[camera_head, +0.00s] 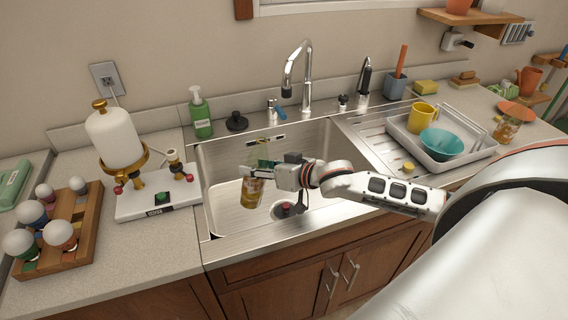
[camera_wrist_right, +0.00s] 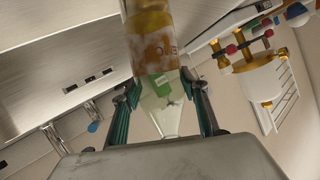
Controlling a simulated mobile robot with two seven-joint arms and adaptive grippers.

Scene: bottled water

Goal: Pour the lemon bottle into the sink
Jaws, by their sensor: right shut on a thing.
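The lemon bottle (camera_head: 251,192), with yellow contents, is held over the left part of the steel sink (camera_head: 225,168). My right gripper (camera_head: 256,172) is shut on it. The bottle looks roughly upright, slightly tilted, its yellow part low. In the right wrist view the bottle (camera_wrist_right: 153,48) sits between the two fingers of the gripper (camera_wrist_right: 160,85), with an orange label and a clear, narrowing neck. The gripper partly hides its upper part in the head view. No stream of liquid is visible. My left gripper is not in view.
A faucet (camera_head: 305,75) rises behind the sink. A green soap bottle (camera_head: 200,115) stands at its back left corner. A white dish tray (camera_head: 470,160) with a yellow mug and teal bowl is on the right. A scale-like stand (camera_head: 157,205) and wooden rack (camera_head: 65,255) are left.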

